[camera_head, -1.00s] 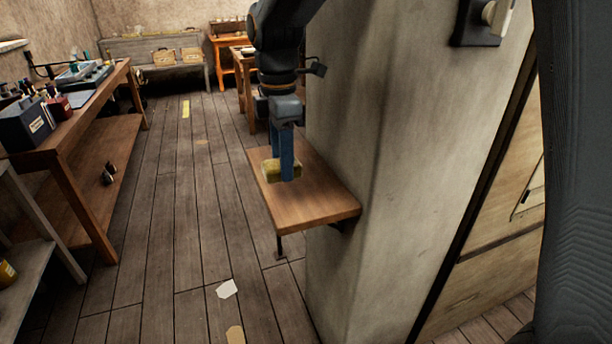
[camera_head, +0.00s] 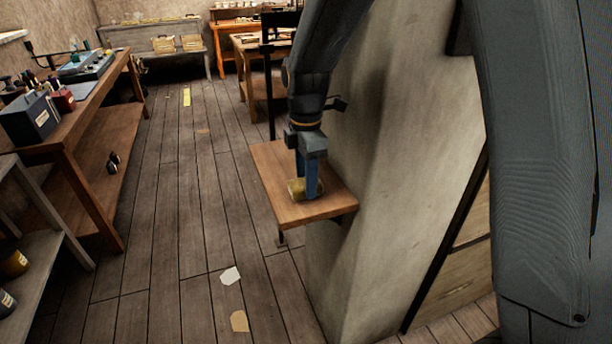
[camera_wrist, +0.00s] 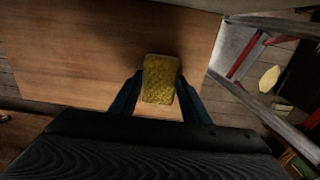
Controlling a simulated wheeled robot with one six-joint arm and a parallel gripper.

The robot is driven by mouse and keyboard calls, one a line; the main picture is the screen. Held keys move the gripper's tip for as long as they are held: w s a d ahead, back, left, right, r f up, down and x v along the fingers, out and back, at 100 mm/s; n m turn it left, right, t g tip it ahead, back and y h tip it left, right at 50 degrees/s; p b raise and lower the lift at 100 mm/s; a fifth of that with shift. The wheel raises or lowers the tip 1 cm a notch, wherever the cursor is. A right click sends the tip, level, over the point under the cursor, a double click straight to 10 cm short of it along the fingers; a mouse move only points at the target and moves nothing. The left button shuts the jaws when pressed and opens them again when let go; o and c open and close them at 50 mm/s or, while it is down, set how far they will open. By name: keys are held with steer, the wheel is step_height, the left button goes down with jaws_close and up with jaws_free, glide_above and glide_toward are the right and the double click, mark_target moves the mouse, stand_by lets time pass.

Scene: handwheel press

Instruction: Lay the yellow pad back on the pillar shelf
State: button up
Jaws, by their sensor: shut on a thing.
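The yellow pad (camera_head: 297,187) is between the blue fingers of my gripper (camera_head: 308,190), over the wooden pillar shelf (camera_head: 283,212). In the wrist view the pad (camera_wrist: 160,80) is a rough yellow block with my shut fingers (camera_wrist: 158,98) along its two sides, and the bare shelf top (camera_wrist: 70,60) lies beneath it. The pad is low over the board; I cannot tell whether it touches the board. The shelf is fixed to the side of the grey pillar (camera_head: 400,170). The pad's far side is partly hidden by a finger in the head view.
A workbench (camera_head: 95,115) with boxes and tools stands at the left. Scraps of paper (camera_head: 231,275) lie on the plank floor. More tables stand at the back. In the wrist view a red and grey frame (camera_wrist: 245,60) is to the right of the shelf.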

steer(key=shift+f, duration=0.15)
steer(key=o, duration=0.9)
steer(key=shift+o, duration=0.2)
step_height(320, 180, up, 12)
steer(key=b, duration=0.4)
